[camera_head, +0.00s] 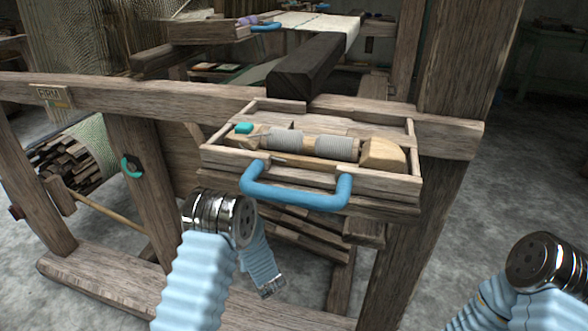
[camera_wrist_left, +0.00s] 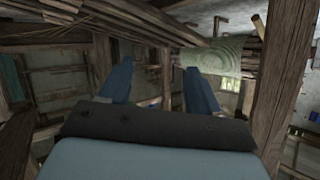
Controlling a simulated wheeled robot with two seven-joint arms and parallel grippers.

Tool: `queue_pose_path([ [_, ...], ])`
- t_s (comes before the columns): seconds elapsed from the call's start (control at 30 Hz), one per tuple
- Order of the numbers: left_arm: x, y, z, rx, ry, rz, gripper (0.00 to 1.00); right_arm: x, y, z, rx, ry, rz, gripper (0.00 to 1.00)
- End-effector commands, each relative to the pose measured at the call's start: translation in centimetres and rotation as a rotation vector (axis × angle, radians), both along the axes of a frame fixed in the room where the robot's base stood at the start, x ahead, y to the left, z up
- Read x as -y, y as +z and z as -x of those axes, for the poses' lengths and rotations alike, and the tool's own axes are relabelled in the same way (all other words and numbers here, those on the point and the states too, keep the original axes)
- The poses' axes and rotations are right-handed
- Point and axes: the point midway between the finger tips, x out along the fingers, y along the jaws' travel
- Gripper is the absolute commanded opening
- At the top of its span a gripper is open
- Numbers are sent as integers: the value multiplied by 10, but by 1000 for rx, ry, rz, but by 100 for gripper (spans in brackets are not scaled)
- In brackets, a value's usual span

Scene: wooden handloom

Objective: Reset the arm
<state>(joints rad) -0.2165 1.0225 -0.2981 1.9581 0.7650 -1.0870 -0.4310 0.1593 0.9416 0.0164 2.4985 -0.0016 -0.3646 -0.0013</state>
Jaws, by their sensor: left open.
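My left arm (camera_head: 205,270) comes in from the bottom of the head view and bends down in front of the loom. Its gripper does not show clearly there. In the left wrist view my left gripper (camera_wrist_left: 157,75) has its two blue fingers spread apart, with nothing between them. Part of my right arm (camera_head: 548,265) shows at the lower right of the head view, folded up, and its gripper is out of view.
A wooden tray (camera_head: 213,158) with a blue handle (camera_head: 295,200) holds a shuttle wound with grey thread (camera_head: 310,146). It sits on the loom's front beam, just above my left arm. Loom posts (camera_head: 143,185) and a low beam (camera_head: 120,285) stand close by. Grey floor is open at right.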

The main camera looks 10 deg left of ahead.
Motion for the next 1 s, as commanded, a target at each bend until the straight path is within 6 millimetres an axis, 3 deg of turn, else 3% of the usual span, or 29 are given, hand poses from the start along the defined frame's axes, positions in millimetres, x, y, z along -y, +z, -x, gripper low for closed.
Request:
queue_pose_path([
  [0.07,3,-6,6,-25,-14,24,63,0,2,0,0,0,0,96],
  [0.17,16,-31,30,-127,-75,130,63,0,9,0,0,0,0,96],
  [0.27,47,-65,81,-302,-168,314,63,0,19,0,0,-1,1,96],
  [0.37,85,-87,147,-499,-257,511,63,1,27,0,0,-1,1,96],
  [0.5,129,-89,232,-735,-351,719,63,1,36,-1,1,-2,2,96],
  [0.6,148,-82,275,-852,-396,806,63,1,39,-1,1,-3,2,96],
  [0.77,160,-75,304,-933,-428,861,63,1,40,-1,1,-3,2,96],
  [1.0,160,-75,306,-937,-430,864,63,1,39,-1,1,-3,2,96],
])
